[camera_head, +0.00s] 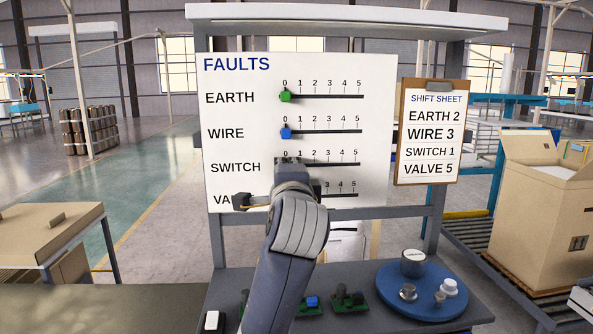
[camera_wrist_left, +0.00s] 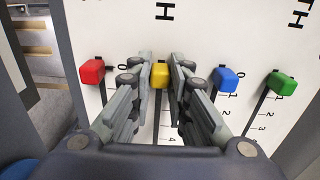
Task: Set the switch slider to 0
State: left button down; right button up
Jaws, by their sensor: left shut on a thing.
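The white FAULTS board (camera_head: 226,113) carries slider rows EARTH, WIRE, SWITCH and VALVE, with scales from 0 to 5. My left gripper (camera_head: 288,162) is at the 0 end of the SWITCH row and hides its slider in the head view. In the left wrist view, my left gripper (camera_wrist_left: 160,66) is shut on the yellow switch slider (camera_wrist_left: 159,76), with a finger on each side. The yellow slider is about level with the 0 marks. My right gripper is not in view.
The green EARTH slider (camera_head: 285,96) and blue WIRE slider (camera_head: 286,133) are at 0. The red slider (camera_wrist_left: 92,71) sits near its 0, hidden in the head view. A clipboard shift sheet (camera_head: 430,132) reads SWITCH 1. A blue disc (camera_head: 396,304) with knobs is at lower right.

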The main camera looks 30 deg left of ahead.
pick_arm(q)
jog(key=shift+f, duration=0.25)
jog(key=c, duration=1.5)
grip_release()
jog(key=shift+s+a, duration=0.1)
jog(key=v, duration=1.2)
jog(key=shift+s+r, duration=0.15)
jog(key=shift+r, duration=0.05)
